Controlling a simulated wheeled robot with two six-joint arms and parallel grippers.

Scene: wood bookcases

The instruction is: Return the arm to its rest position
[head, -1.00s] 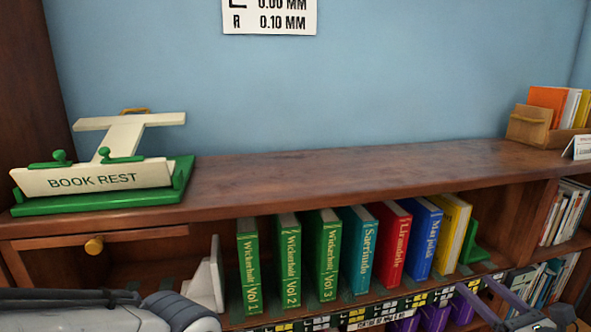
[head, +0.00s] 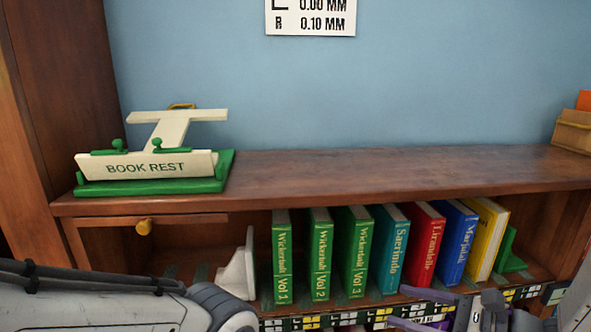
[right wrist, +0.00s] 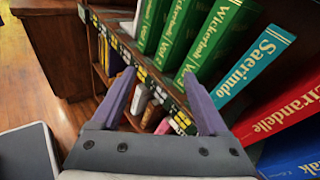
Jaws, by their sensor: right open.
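My right gripper (head: 398,306) is at the bottom edge of the head view, in front of the lower shelf's label strip. In the right wrist view its purple fingers (right wrist: 159,76) are spread apart with nothing between them. A row of books stands on the shelf beyond: green Wickerholt volumes (head: 319,255), a teal Saerindo (head: 390,250), a red Lirandelle (head: 423,243), a blue Marpiak (head: 455,240) and a yellow book (head: 488,238). My left arm crosses the lower left of the head view; its gripper is out of frame.
A white bookend (head: 238,268) stands left of the books and a green one (head: 508,252) at the right. The book rest (head: 150,188) sits on the bookcase top (head: 370,167), which is otherwise mostly clear.

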